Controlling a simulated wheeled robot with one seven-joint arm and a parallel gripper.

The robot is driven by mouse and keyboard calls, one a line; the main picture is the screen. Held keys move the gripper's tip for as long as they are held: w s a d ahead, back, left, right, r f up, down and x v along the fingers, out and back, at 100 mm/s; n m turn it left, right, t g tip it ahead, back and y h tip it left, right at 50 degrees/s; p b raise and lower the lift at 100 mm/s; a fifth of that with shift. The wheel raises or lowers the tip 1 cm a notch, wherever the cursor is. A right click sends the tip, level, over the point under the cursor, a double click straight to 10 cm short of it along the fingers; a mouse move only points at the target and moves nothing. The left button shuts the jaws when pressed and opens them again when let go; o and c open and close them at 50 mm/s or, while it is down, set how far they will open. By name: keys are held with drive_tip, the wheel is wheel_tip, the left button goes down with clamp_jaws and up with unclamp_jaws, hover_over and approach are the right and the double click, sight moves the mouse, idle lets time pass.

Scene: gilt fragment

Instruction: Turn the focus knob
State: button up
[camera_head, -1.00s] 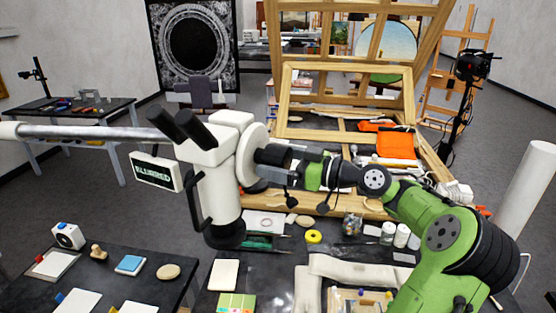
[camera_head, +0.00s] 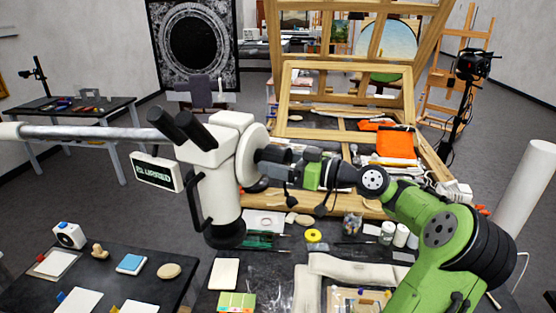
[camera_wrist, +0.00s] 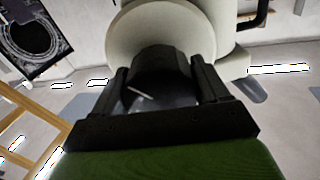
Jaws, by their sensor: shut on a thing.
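A white microscope (camera_head: 218,185) with black eyepieces hangs from a horizontal grey boom. The dark focus knob sits on a round pale housing (camera_head: 253,155) on its right side. My gripper (camera_head: 272,162) reaches the knob from the right, its fingers on either side of it. In the wrist view the dark knob (camera_wrist: 160,68) lies between the two black fingers, with a light line on its face. My gripper is shut on it. A small display (camera_head: 156,172) on the microscope's left shows text that looks like "BLURRED".
A black worktable below holds a yellow tape ring (camera_head: 313,235), white jars (camera_head: 387,232) and small tools. A wooden easel frame (camera_head: 345,75) stands behind my arm. A side table (camera_head: 110,270) is at lower left.

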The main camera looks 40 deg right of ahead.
drive_tip(key=m+p, duration=0.2)
drive_tip(key=m, duration=0.1)
drive_tip(key=shift+r, duration=0.1)
drive_tip(key=shift+m+p, duration=0.7)
drive_tip(key=shift+m, duration=0.1)
drive_tip(key=o, duration=1)
drive_tip(key=v, duration=1.5)
drive_tip(key=shift+s+b, duration=0.3)
drive_tip(key=shift+s, duration=0.1)
